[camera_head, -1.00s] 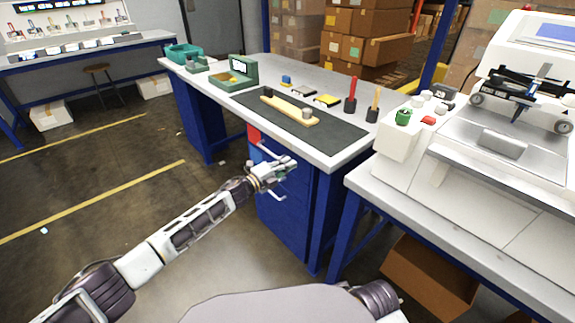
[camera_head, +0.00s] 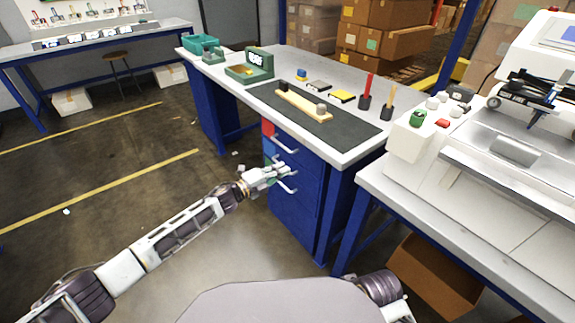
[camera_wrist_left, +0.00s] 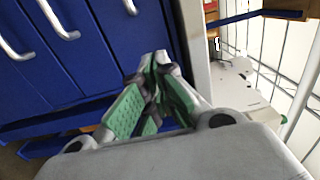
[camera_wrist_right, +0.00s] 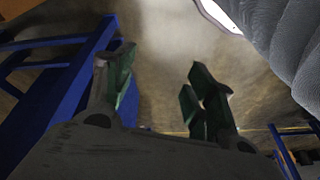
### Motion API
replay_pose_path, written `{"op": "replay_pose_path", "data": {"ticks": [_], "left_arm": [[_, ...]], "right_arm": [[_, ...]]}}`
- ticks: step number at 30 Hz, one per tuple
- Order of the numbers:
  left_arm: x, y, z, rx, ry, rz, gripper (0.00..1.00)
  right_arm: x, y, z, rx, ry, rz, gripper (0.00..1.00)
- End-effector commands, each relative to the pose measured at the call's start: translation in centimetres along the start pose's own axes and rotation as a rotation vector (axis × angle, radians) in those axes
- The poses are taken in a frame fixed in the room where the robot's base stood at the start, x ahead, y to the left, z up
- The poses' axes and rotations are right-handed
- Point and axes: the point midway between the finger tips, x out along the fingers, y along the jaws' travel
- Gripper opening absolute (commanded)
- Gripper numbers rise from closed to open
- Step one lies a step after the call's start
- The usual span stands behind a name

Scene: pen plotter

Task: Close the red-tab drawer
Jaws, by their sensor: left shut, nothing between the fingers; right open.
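The blue drawer cabinet (camera_head: 303,190) stands under the workbench, with metal handles on its fronts. The red tab (camera_head: 268,127) shows at the top left of its front, beside the top drawer's handle (camera_head: 285,147). How far that drawer stands out is hard to tell. My left gripper (camera_head: 284,174) is shut and empty in front of the cabinet, below the top handle and overlapping the lower handles in view. In the left wrist view its green pads (camera_wrist_left: 157,75) are together, with blue fronts and handles to the left. My right gripper (camera_wrist_right: 160,85) is open and empty over the floor.
The workbench top (camera_head: 345,158) carries a dark mat (camera_head: 345,135), a wooden strip (camera_head: 303,106) and pen holders. A white machine (camera_head: 500,180) on another table stands at the right. An open cardboard box (camera_head: 435,275) lies beneath it.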

Motion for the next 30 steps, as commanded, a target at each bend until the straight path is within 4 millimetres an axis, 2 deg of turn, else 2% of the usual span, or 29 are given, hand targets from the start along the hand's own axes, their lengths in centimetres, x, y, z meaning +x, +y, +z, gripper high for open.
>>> {"op": "replay_pose_path", "data": {"ticks": [3,9,30], "left_arm": [[-1.2,0.0,0.0,-0.001,0.0,0.001,0.0],[-2.2,0.0,0.0,0.0,0.0,0.0,0.0],[-2.3,0.0,0.0,-0.018,0.0,0.0,0.0]], "right_arm": [[0.4,0.1,0.3,0.001,-0.013,0.002,0.55],[0.9,0.2,0.4,0.003,-0.015,0.003,0.55],[0.8,0.2,0.1,0.002,-0.011,0.004,0.55]]}}
